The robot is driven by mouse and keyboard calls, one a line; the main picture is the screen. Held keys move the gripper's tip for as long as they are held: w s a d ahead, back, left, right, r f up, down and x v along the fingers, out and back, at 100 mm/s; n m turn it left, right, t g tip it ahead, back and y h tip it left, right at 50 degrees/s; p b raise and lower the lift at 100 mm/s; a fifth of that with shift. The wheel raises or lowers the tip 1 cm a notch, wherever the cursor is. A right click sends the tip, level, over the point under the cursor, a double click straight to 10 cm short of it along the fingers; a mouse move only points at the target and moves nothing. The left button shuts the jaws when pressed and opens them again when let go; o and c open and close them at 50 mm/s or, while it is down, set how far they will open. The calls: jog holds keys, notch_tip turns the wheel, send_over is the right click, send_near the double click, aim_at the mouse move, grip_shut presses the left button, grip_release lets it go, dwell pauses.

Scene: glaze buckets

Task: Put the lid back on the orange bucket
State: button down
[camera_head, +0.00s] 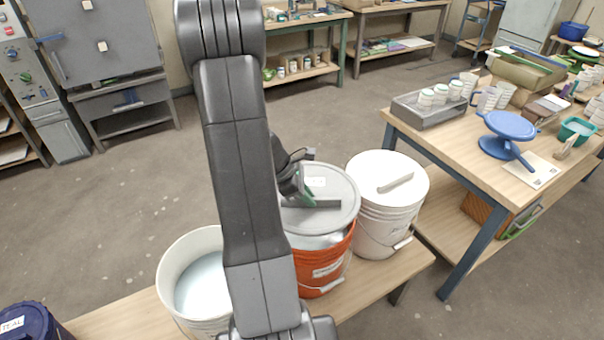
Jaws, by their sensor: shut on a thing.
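The grey round lid (340,187) has a dark bar handle and a small pale label. My gripper (308,202) is shut on the lid's handle, partly hidden behind my arm. The orange bucket (322,270) stands on the low wooden bench and has a white label and a wire bail with a pale grip. The lid is over the bucket, covering most of its top. A pale strip shows between the lid's near edge and the orange wall, so the lid looks raised above the rim; the exact gap is unclear. My arm hides the bucket's left side.
A white bucket with its own lid (408,178) stands close on the right. An open white bucket (172,268) of pale glaze stands on the left. A dark blue lidded bucket (35,325) is at lower left. A worktable (440,142) with cups stands at right.

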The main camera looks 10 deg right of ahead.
jog(key=shift+w, duration=0.45)
jog(key=shift+s+f+b, duration=0.15)
jog(key=shift+f+b, duration=2.5)
jog(key=shift+f, duration=0.45)
jog(key=shift+f+b, duration=0.75)
jog(key=shift+f, duration=0.05)
jog(key=c, duration=1.4)
grip_release()
jog(key=shift+o, duration=0.5)
jog(key=o, duration=0.4)
